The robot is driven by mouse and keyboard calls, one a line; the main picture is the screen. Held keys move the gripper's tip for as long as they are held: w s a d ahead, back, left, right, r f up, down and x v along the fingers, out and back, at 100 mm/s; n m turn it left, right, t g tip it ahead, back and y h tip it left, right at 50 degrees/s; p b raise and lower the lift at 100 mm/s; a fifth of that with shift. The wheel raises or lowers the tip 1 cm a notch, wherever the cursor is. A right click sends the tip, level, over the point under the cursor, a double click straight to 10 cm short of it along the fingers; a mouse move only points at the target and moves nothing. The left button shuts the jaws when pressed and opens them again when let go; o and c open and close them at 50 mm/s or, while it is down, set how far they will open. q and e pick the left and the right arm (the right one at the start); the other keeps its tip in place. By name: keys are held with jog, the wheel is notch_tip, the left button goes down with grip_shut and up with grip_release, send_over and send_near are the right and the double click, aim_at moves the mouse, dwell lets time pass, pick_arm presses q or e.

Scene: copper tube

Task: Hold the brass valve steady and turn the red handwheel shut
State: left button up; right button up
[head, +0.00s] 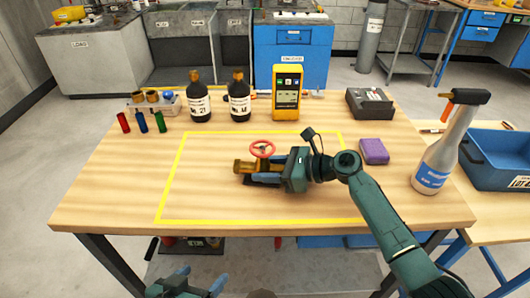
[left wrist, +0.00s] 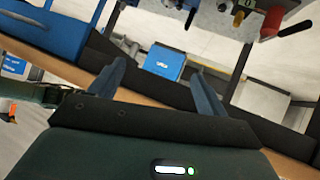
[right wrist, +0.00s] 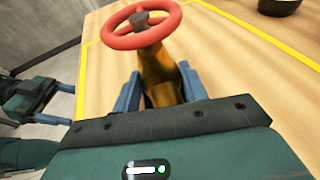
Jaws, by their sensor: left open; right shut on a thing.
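The brass valve (head: 245,167) lies on the wooden table inside the yellow taped outline. Its red handwheel (head: 262,149) stands up on top. My right gripper (head: 262,176) is shut on the valve body, reaching in from the right. In the right wrist view the valve body (right wrist: 160,82) sits between the fingers, with the handwheel (right wrist: 142,24) above and clear of them. Part of the body is hidden by my right gripper. My left gripper (head: 200,282) is open and empty, low in front of the table's near edge, away from the valve. Its spread fingers (left wrist: 165,85) show in the left wrist view.
A purple block (head: 374,151) and a spray bottle (head: 444,145) stand to the right. Two dark bottles (head: 199,98), a yellow meter (head: 287,95) and small coloured cylinders (head: 142,122) line the back. The taped area (head: 190,195) left of the valve is clear.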

pick_arm(q)
jog(key=w+a+r+n+g, duration=0.1)
jog(key=w+r+n, duration=0.2)
jog(key=r, duration=0.2)
jog(key=w+a+r+n+g+h, duration=0.1)
jog(key=w+a+r+n, duration=0.1)
jog(key=w+r+n, duration=0.2)
jog(key=w+a+r+n+g+h, duration=0.1)
jog(key=w+a+r+n, duration=0.1)
jog(key=r, duration=0.5)
jog(key=shift+w+a+r+n+g, duration=0.1)
jog(key=shift+w+n+g, duration=0.3)
jog(key=shift+w+n, duration=0.55)
jog(key=w+d+r+n+g+h, duration=0.1)
jog(key=w+d+r+n+h, duration=0.15)
jog(key=w+d+n, duration=0.3)
jog(key=n+g+h, duration=0.1)
jog(key=n+h, duration=0.3)
jog(key=n, duration=0.4)
send_near(262, 147)
jog(key=shift+y, duration=0.25)
jog(key=x, duration=1)
jog(key=shift+w+d+r, duration=0.1)
jog(key=shift+d, duration=0.35)
jog(key=shift+c, duration=0.3)
jog(key=shift+m, duration=0.3)
jog(key=c, duration=0.9)
